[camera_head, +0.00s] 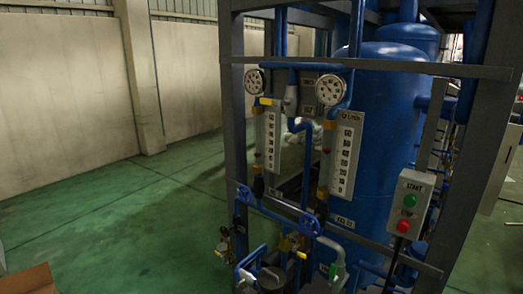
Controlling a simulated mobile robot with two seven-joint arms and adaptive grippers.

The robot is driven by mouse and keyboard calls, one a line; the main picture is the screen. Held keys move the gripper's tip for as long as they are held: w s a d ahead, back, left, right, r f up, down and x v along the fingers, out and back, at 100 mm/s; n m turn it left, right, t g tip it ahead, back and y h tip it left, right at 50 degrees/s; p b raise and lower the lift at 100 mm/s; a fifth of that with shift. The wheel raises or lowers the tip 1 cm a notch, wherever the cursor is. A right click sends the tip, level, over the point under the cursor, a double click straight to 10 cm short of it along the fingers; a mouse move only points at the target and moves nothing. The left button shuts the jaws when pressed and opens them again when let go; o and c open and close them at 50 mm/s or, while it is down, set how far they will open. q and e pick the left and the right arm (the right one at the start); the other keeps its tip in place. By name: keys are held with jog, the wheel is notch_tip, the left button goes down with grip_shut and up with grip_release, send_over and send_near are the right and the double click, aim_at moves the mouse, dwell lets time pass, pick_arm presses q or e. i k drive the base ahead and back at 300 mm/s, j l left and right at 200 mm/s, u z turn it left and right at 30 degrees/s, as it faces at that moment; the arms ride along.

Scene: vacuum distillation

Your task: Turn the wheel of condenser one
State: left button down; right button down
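Two blue handwheels are low on the front of a piping rig. One handwheel (244,194) is on the left, below a scale panel. The other handwheel (309,225) is further right and a little lower. Both sit among blue pipes and small valves. I cannot tell which one belongs to condenser one. The small labels are too blurred to read surely. Neither of my grippers is in view, and nothing touches the wheels.
A dark steel frame (390,68) surrounds a large blue tank (385,130). Two round gauges (254,81) (330,89) top white scale panels (345,155). A START/STOP box (409,203) is at right. A cardboard box (27,282) lies lower left. The green floor (120,220) is clear at left.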

aim_at(245, 194)
jog(key=i+z, duration=0.1)
jog(key=z, duration=0.3)
jog(key=j+z, duration=0.15)
jog(key=z, duration=0.25)
jog(key=i+j+z, duration=0.1)
jog(key=z, duration=0.3)
jog(key=i+j+z, duration=0.2)
jog(key=j+z, duration=0.2)
jog(key=j, duration=0.25)
jog(key=j+z, duration=0.25)
jog(key=i+j, duration=0.05)
jog(key=j, duration=0.05)
